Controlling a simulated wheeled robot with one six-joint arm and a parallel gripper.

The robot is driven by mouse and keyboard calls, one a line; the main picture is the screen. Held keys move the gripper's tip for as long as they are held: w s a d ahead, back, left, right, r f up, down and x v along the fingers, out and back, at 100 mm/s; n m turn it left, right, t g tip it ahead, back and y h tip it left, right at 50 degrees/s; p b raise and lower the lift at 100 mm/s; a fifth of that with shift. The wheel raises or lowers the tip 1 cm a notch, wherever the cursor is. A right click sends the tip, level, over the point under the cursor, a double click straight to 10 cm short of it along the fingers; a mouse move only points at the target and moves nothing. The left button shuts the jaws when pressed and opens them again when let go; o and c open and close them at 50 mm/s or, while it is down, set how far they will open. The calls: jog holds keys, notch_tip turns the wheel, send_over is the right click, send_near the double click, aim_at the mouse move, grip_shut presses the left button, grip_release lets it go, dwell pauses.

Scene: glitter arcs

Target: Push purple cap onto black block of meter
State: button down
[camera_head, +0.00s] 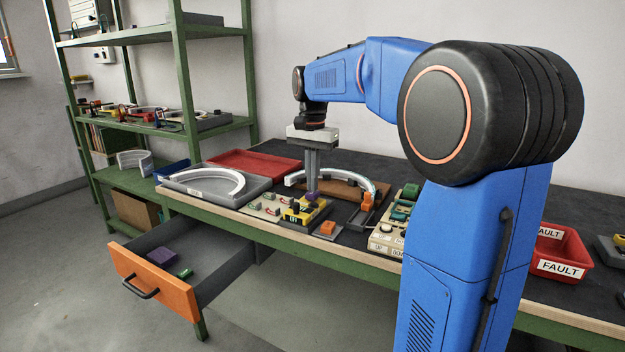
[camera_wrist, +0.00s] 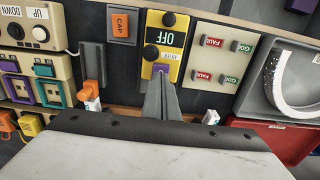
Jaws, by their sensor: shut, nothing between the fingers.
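The yellow meter (camera_wrist: 171,44), with an OFF label and two black round parts, lies on the bench in front of my gripper. It also shows in the head view (camera_head: 293,217). The purple cap (camera_head: 312,197) is at the meter's far right side, right under my fingertips. In the wrist view the cap (camera_wrist: 160,67) is partly hidden by my fingers. My gripper (camera_head: 312,188) points straight down, shut and empty, with its tips at the cap's top. I cannot tell whether they touch it. The black block under the cap is hidden.
An orange cap on a dark pad (camera_head: 327,229) sits right of the meter. A panel with FAULT and GOOD tags (camera_wrist: 219,58) stands beside it. A grey tray with a white arc (camera_head: 181,187) and a red tray (camera_head: 240,161) lie left. An orange-fronted drawer (camera_head: 152,285) hangs open below.

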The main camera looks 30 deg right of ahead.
jog(key=shift+f, duration=0.35)
dwell(0.4)
notch_tip(320, 180, up, 7)
dwell(1.1)
dwell(0.4)
jog(key=s+a+f+n+t, duration=0.1)
jog(key=s+a+f+n, duration=0.2)
jog(key=s+f, duration=0.4)
jog(key=s+a+f+n+t, duration=0.2)
jog(key=s+f, duration=0.4)
jog(key=s, duration=0.7)
jog(key=s+a+f+n+t, duration=0.1)
jog(key=s+a+f+n, duration=0.3)
jog(key=s, duration=0.6)
notch_tip(320, 180, down, 4)
jog(key=shift+s+r+n+t, duration=0.2)
jog(key=shift+n+t, duration=0.2)
jog(key=shift+n, duration=0.7)
